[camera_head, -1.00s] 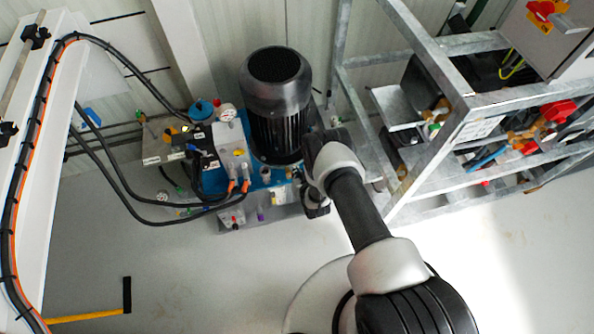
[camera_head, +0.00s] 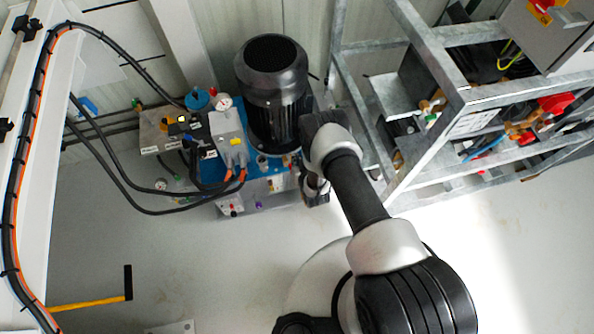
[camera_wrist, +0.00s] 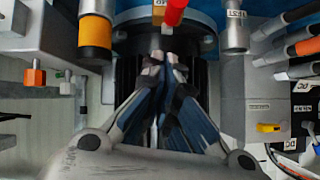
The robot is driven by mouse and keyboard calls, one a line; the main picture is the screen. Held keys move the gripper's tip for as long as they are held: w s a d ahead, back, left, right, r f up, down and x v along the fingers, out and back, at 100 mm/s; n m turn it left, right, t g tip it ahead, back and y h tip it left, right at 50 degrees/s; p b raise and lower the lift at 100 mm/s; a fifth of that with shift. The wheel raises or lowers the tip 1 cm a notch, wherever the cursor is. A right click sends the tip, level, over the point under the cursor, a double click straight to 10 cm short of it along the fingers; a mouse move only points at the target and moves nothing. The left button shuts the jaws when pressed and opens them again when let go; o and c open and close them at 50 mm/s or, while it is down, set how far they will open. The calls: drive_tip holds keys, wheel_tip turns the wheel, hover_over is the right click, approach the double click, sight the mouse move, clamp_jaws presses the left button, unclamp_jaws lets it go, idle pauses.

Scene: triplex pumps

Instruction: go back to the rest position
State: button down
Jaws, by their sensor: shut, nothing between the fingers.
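My gripper (camera_wrist: 165,58) shows in the wrist view with its two fingertips together and nothing between them. It points at the black motor and the blue top of the pump unit, with a red cylindrical part just beyond the tips; I cannot tell how large the gap is. In the head view my arm reaches up toward the pump unit (camera_head: 240,185), and its wrist is beside the black motor (camera_head: 273,95), on the right. The fingers are mostly hidden there behind my wrist.
A grey metal frame (camera_head: 455,105) with valves and a red knob stands close on the right. Black hoses (camera_head: 110,180) loop on the left. The floor between is mostly clear.

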drive_tip(key=s+f+p+v, duration=0.1)
drive_tip(key=p+v, duration=0.2)
drive_tip(key=v, duration=0.7)
drive_tip(key=shift+d+f, duration=0.15)
drive_tip(key=shift+f, duration=0.2)
